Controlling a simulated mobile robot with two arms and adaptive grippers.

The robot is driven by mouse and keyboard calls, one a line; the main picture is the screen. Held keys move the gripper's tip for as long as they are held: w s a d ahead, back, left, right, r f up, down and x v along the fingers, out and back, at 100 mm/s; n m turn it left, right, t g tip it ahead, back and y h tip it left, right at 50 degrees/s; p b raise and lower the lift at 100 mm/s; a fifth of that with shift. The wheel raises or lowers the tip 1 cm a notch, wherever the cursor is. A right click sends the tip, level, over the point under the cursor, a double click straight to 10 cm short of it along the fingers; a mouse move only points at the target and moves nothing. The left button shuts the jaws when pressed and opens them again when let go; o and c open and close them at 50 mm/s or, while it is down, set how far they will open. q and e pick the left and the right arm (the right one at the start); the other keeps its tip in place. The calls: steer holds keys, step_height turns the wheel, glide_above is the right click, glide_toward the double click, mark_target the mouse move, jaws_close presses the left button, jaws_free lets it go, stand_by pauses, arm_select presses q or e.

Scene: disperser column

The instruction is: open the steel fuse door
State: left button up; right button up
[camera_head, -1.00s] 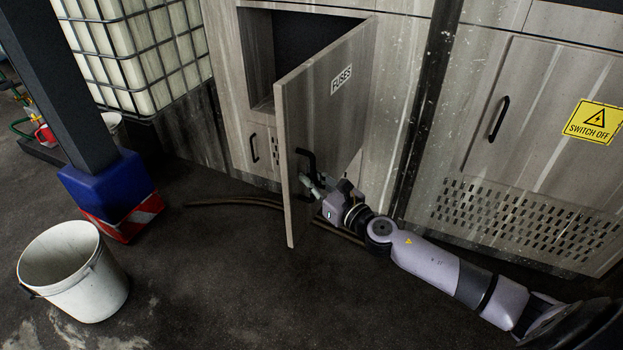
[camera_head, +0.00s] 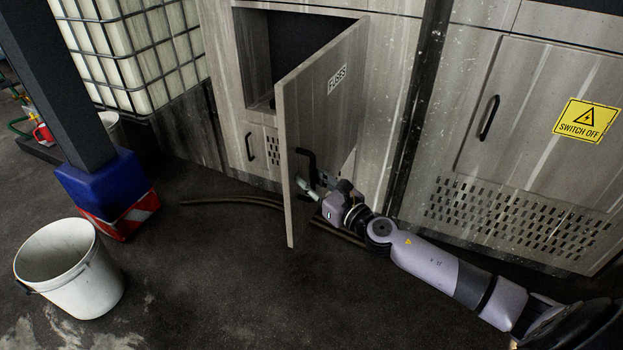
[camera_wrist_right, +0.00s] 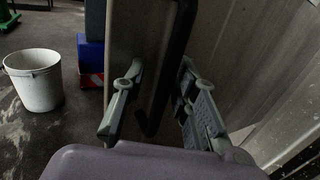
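The steel fuse door (camera_head: 318,110), labelled FUSES, stands swung well out from its cabinet in the head view, with a dark compartment (camera_head: 290,45) showing behind it. Its black bar handle (camera_head: 306,163) is near the free edge, low on the front face. My right gripper (camera_head: 317,187) is at the handle's lower end. In the right wrist view its fingers (camera_wrist_right: 161,75) are apart, with the handle (camera_wrist_right: 178,50) running between them; whether either finger touches it I cannot tell. My left gripper is not in view.
A white bucket (camera_head: 72,275) stands on the floor at left, near a post with a blue and red-white base (camera_head: 105,190). A hose (camera_head: 230,199) lies below the door. A closed SWITCH OFF cabinet door (camera_head: 540,110) is at right. The floor in front is clear.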

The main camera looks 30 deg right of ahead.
steer(key=shift+d, duration=0.15)
steer(key=v, duration=1.2)
steer(key=shift+f, duration=0.1)
stand_by(0.5)
